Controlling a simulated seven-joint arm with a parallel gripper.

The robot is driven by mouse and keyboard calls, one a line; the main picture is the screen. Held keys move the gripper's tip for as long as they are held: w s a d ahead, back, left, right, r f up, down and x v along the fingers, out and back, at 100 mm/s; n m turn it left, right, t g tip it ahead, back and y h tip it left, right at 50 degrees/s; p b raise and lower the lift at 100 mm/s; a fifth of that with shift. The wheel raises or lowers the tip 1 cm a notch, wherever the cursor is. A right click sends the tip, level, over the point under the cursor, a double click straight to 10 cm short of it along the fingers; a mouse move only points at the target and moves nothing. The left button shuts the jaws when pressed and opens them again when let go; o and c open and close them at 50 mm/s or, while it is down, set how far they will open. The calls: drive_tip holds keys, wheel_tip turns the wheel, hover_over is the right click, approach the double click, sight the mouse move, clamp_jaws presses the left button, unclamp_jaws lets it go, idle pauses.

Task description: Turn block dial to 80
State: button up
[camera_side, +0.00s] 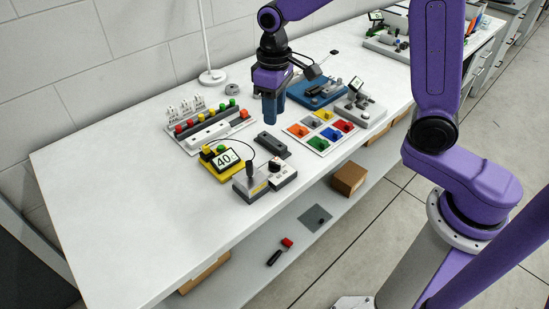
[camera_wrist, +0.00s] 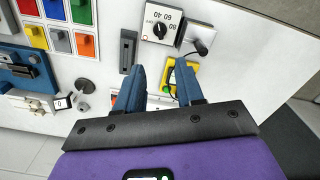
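The block dial (camera_side: 284,171) is a white block with a round black knob, beside a grey block with a black handle (camera_side: 251,178). In the wrist view the dial (camera_wrist: 160,30) shows near the top, marked OFF, 40, 60 and 80; the knob's exact setting is too small to tell.
A dark grey bar (camera_side: 271,146) lies between my gripper and the dial. A panel of coloured squares (camera_side: 318,145) is to the right, with a blue device (camera_side: 318,95) behind. A row of coloured buttons (camera_side: 205,117) is left. The bench's left end is clear.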

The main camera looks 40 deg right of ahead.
sight(274, 163)
wheel_tip(274, 163, down, 16)
drive_tip(key=shift+r, duration=0.1)
idle(0.4)
clamp_jaws()
